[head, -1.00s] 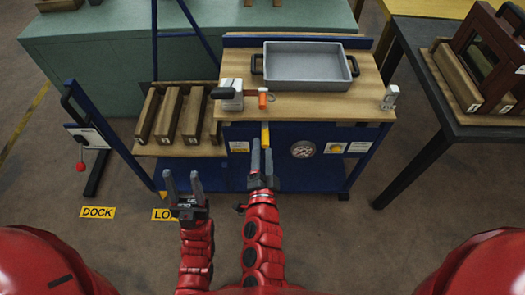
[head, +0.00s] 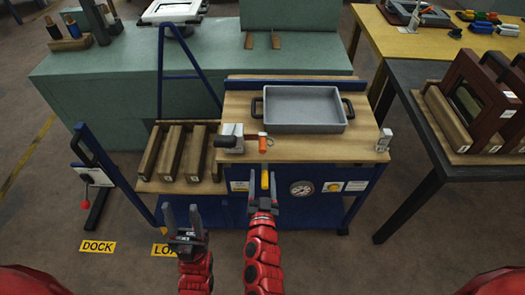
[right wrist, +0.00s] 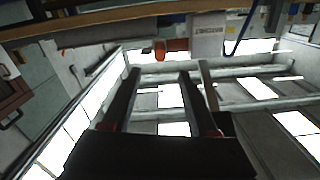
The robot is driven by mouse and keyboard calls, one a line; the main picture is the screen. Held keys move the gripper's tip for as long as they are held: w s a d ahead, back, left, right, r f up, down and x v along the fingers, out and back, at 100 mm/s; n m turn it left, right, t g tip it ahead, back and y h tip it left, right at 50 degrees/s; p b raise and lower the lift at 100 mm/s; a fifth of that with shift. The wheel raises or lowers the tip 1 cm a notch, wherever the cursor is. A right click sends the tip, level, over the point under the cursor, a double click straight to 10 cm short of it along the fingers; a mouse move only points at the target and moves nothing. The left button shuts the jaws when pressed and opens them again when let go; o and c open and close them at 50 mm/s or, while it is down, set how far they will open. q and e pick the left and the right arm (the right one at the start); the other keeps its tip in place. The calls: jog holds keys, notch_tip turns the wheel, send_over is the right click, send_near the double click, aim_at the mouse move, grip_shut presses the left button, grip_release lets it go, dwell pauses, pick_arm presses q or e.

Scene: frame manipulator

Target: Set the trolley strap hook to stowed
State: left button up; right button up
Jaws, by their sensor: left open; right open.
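The trolley (head: 305,212) is blue with a wooden top and stands in front of me. A narrow yellow piece (head: 265,180) hangs at its front edge; I cannot tell for sure whether it is the strap hook. My right gripper (head: 263,187) is open at the trolley front, its fingertips appearing on either side of the yellow piece's lower end; contact cannot be told. In the right wrist view its open fingers (right wrist: 157,78) have nothing visible between them, and an orange part (right wrist: 171,46) shows beyond. My left gripper (head: 182,212) is open and empty, left of the right one.
A grey tray (head: 303,108) and an orange-handled clamp (head: 264,143) are on the trolley top. A wooden rack (head: 180,155) adjoins at left. A dark table (head: 440,135) stands at right. Floor labels read DOCK (head: 98,247) and, partly hidden, LO.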

aim_at(263, 154)
jog(key=w+p, duration=0.1)
jog(key=w, duration=0.7)
jog(key=shift+w+r, duration=0.15)
jog(key=shift+w, duration=1.05)
grip_shut()
